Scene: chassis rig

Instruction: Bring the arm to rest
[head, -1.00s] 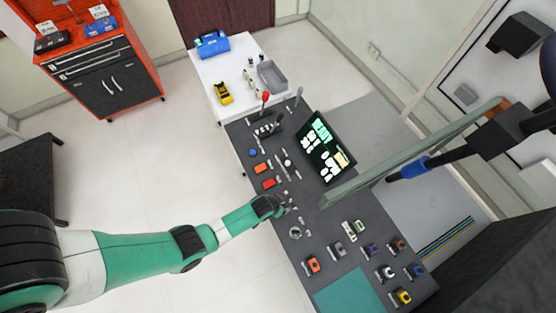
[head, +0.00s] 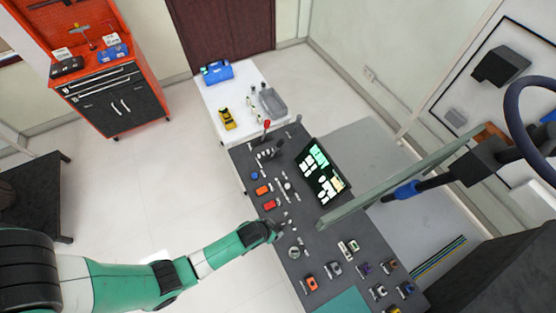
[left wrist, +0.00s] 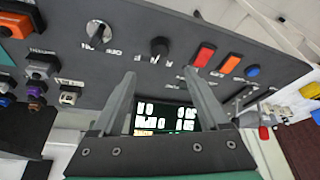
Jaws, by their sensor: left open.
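My left arm is green and white and comes in from the left in the head view. Its gripper (head: 281,226) is over the left edge of the dark control panel (head: 325,226), near a round knob (head: 294,253). In the left wrist view the two grey fingers (left wrist: 160,74) stand apart with nothing between their tips. The panel's lit screen (left wrist: 165,118) shows behind them. I cannot tell whether the fingertips touch the panel. My right gripper is not in view.
Red (head: 270,204) and orange (head: 263,189) buttons, levers (head: 266,127) and several small switches crowd the panel. A green-edged slab (head: 400,182) crosses its right side. A white table (head: 243,100) stands behind. The floor (head: 170,190) left of the panel is clear.

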